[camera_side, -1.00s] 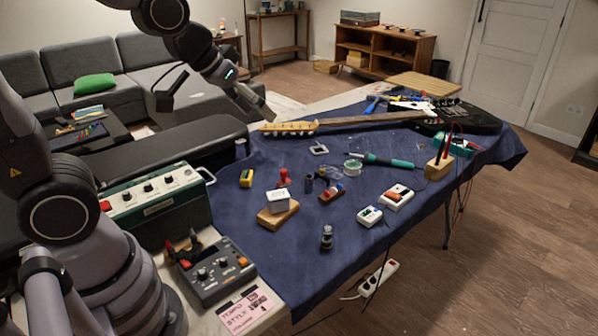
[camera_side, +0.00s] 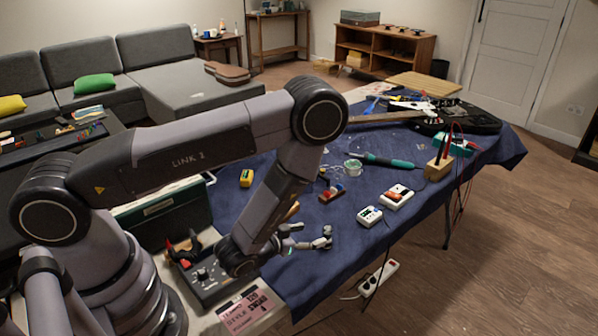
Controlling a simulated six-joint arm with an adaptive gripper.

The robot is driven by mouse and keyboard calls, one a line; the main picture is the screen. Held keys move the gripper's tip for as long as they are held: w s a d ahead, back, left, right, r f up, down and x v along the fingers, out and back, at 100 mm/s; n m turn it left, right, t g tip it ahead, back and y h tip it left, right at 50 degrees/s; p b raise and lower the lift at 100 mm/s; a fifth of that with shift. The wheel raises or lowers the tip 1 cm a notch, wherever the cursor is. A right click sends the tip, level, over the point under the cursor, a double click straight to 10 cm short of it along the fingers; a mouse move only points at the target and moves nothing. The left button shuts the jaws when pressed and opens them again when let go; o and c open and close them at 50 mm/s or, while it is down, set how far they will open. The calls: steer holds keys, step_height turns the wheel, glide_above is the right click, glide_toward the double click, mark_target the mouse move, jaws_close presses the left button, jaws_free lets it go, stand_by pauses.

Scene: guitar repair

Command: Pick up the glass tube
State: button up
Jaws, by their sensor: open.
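The glass tube (camera_side: 327,232) is a small dark-and-grey piece on the blue cloth, near the cloth's front part. It is small and partly mixed up with my fingers in this view. My gripper (camera_side: 309,237) is low over the cloth, pointing right, with its fingers apart. The fingertips reach to the tube's place. I cannot tell whether they touch it or stand on both sides of it.
The blue cloth (camera_side: 420,218) covers the table.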

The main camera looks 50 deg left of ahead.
mark_target(324, 231)
steer(key=x, duration=0.7)
steer(key=shift+w+f, duration=0.15)
steer(key=shift+w, duration=0.05)
steer(key=c, duration=0.9)
